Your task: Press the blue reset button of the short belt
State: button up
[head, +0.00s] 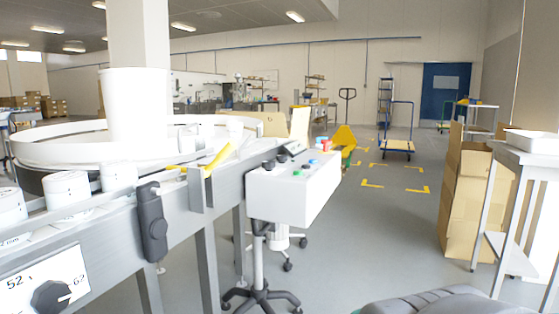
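A white control box (296,196) stands on a wheeled pedestal near the middle of the head view. Its sloped top carries several small controls. A small blue button (313,162) sits on the right part of the top, with a green button (297,172) in front of it. Dark knobs (269,164) are at the left, and a red button (325,145) is at the far right edge. Labels are too small to read, so I cannot tell which belt the blue button belongs to. My gripper is not in view.
A conveyor (180,215) carrying white tubs (68,188) runs along the left, beside the box. A panel with a dark dial (50,297) is at lower left. Cardboard (467,195) and a metal table (520,155) stand at right. The grey floor (375,225) between is clear.

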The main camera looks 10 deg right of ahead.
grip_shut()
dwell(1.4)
